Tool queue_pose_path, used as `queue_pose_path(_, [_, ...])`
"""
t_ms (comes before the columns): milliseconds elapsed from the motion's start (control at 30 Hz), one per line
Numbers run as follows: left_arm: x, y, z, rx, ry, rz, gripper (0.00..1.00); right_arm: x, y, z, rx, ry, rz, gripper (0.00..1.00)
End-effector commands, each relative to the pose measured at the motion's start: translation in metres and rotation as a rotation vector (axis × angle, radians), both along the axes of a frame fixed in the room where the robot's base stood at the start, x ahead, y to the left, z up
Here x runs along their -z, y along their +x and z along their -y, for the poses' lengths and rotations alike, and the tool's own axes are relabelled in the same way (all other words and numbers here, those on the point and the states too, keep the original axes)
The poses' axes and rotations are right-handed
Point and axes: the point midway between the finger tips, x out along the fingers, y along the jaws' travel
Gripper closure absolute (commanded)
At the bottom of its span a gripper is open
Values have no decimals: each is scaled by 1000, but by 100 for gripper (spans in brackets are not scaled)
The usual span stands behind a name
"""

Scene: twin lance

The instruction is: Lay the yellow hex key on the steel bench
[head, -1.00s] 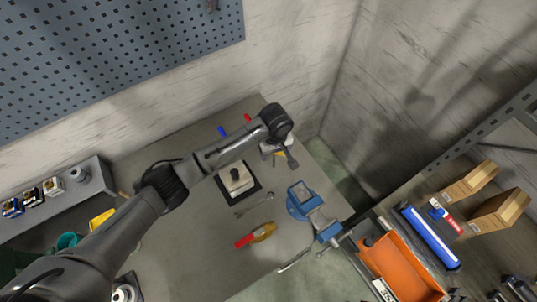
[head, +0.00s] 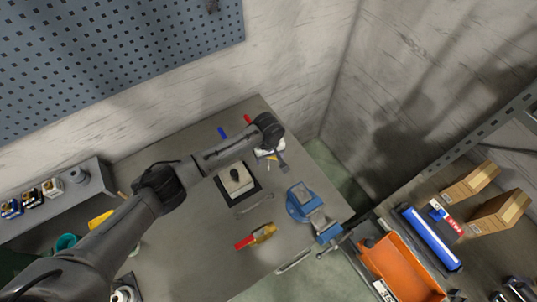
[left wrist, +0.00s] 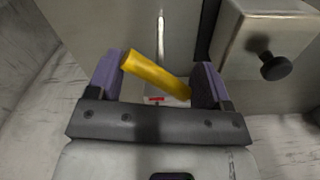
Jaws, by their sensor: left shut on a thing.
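The yellow hex key (left wrist: 155,76) lies slantwise between the two purple-grey fingers of my left gripper (left wrist: 157,80) in the left wrist view. The gripper is shut on it. In the head view my left gripper (head: 283,168) is over the back right part of the steel bench (head: 185,240), with the hex key hardly visible there. The gap between key and bench cannot be judged. My right gripper is in neither view.
A pale block with a black knob (head: 235,181) stands on a dark plate left of the gripper. A spanner (head: 254,204), a red-and-yellow tool (head: 255,236) and a blue vise (head: 302,202) are nearer the front. Bare bench lies left of the red-and-yellow tool.

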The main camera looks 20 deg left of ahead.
Motion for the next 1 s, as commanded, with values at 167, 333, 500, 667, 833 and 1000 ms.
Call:
queue_pose_path(167, [3,0,0,0,-1,0,50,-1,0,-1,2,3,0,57])
queue_pose_path(333, [3,0,0,0,-1,1,12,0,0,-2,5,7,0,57])
queue_pose_path(500, [3,0,0,0,-1,1,1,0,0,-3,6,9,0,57])
queue_pose_path(667, [2,0,0,0,-1,1,1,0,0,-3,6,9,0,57])
queue_pose_path(833, [-10,1,0,0,-2,3,1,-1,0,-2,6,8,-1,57])
queue_pose_path(1000, [-39,1,0,1,-3,5,1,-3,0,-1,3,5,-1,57])
